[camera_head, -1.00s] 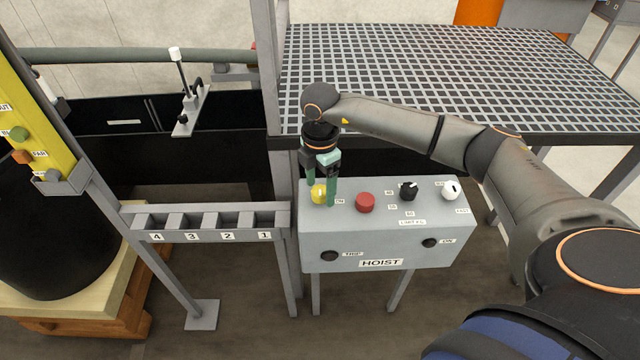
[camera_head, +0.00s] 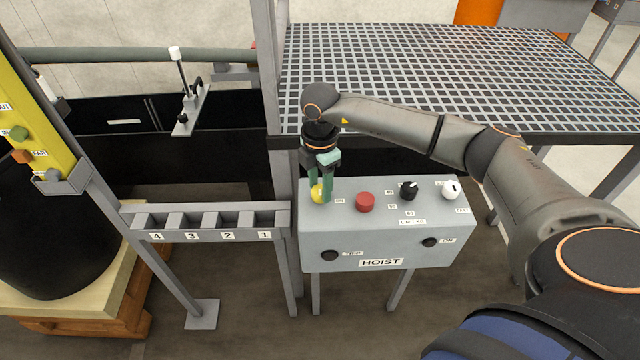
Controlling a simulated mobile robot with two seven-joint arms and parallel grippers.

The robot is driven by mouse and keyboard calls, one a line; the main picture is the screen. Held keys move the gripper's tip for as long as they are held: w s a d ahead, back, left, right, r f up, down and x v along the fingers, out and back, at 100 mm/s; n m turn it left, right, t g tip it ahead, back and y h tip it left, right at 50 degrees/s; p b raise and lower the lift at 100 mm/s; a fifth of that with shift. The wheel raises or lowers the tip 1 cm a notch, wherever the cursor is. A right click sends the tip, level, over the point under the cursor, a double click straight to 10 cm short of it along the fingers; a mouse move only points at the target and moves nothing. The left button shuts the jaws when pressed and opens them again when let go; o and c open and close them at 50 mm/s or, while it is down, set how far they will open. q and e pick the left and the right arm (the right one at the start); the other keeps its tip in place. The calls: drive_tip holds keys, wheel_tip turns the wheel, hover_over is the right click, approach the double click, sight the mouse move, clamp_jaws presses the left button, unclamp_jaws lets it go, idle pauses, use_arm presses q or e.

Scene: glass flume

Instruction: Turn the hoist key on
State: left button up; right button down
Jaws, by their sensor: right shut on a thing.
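The grey hoist box (camera_head: 340,235) stands on legs in the middle of the camera_head view, with a "HOIST" label on its front. A yellow key knob (camera_head: 316,194) sits at the left of its top, with a label partly hidden beside it. My right gripper (camera_head: 320,194) points down at the knob from above, and its green fingers are shut on it. The fingers hide part of the knob, so I cannot tell which way it is turned. My left gripper is not in view.
A red button (camera_head: 365,202), a black selector knob (camera_head: 408,190) and a white knob (camera_head: 450,190) share the box top. A numbered rack (camera_head: 210,222) stands left of the box. A grating platform (camera_head: 460,80) lies behind it.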

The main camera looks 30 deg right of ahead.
drive_tip(key=shift+n, duration=0.3)
drive_tip(key=n, duration=0.3)
drive_tip(key=shift+n+b, duration=0.3)
drive_tip(key=shift+b, duration=0.05)
drive_tip(key=n+b, duration=0.1)
drive_tip(key=n, duration=0.3)
drive_tip(key=n+b, duration=0.1)
drive_tip(key=n, duration=0.4)
drive_tip(key=n+b, duration=0.1)
drive_tip(key=n, duration=0.3)
drive_tip(key=shift+n, duration=0.4)
drive_tip(key=shift+c, duration=1.9)
unclamp_jaws()
